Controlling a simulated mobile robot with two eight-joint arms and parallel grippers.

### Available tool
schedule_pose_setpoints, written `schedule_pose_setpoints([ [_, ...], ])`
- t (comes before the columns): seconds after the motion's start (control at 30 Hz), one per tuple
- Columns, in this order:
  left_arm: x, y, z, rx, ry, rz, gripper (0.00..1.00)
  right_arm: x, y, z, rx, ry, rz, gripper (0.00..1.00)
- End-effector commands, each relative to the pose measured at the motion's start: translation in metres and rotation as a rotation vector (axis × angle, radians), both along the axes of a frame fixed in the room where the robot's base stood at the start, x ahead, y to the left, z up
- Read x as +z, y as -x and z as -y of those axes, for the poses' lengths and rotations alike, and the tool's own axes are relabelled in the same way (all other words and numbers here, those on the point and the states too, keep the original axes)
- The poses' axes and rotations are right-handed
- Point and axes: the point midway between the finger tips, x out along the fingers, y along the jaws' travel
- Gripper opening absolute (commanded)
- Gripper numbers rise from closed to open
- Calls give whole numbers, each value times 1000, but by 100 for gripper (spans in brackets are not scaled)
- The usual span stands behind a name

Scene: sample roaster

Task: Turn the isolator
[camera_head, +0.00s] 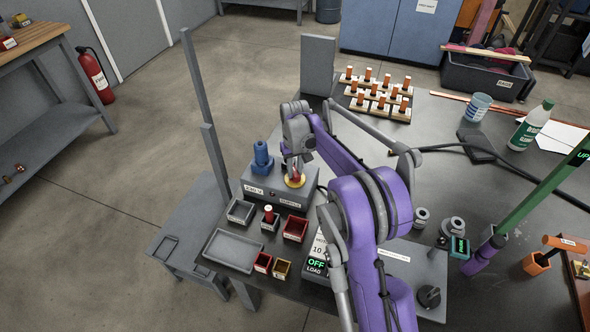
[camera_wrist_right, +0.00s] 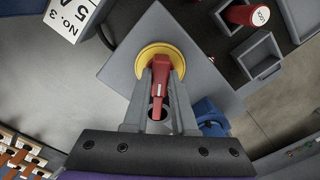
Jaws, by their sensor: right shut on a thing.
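The isolator is a red handle on a yellow round plate (camera_head: 297,183), set on top of a grey box (camera_head: 258,184). In the right wrist view the red handle (camera_wrist_right: 159,88) lies between the fingers and points down the picture, with the yellow plate (camera_wrist_right: 150,58) behind it. My right gripper (camera_head: 293,163) comes down from above; in the wrist view its fingers (camera_wrist_right: 160,92) are shut on the red handle. The fingers hide part of the handle in the head view. My left gripper is in neither view.
A blue fitting (camera_head: 262,158) stands on the same box, close beside the gripper. Small open trays (camera_head: 240,211) and a red knob (camera_head: 269,214) sit in front. A block rack (camera_head: 379,95) stands behind. A bottle (camera_head: 531,127) and cup (camera_head: 477,107) are far right.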

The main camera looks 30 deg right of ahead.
Motion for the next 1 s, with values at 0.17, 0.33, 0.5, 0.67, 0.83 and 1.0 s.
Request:
schedule_pose_setpoints([
  [0.17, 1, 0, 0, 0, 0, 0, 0, 1, 0, 0, 168, 0, 1, 0],
  [0.33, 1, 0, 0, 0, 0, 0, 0, 1, 0, 0, 329, 0, 1, 0],
  [0.5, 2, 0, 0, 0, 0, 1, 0, 1, 0, 0, 487, 1, 1, 0],
  [0.67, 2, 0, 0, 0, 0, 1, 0, 1, 0, 0, 622, 1, 1, 0],
  [0.83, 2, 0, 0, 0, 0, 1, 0, 1, 0, 0, 738, 1, 1, 0],
  [1.0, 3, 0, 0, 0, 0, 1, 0, 1, 0, 0, 820, 1, 1, 0],
])
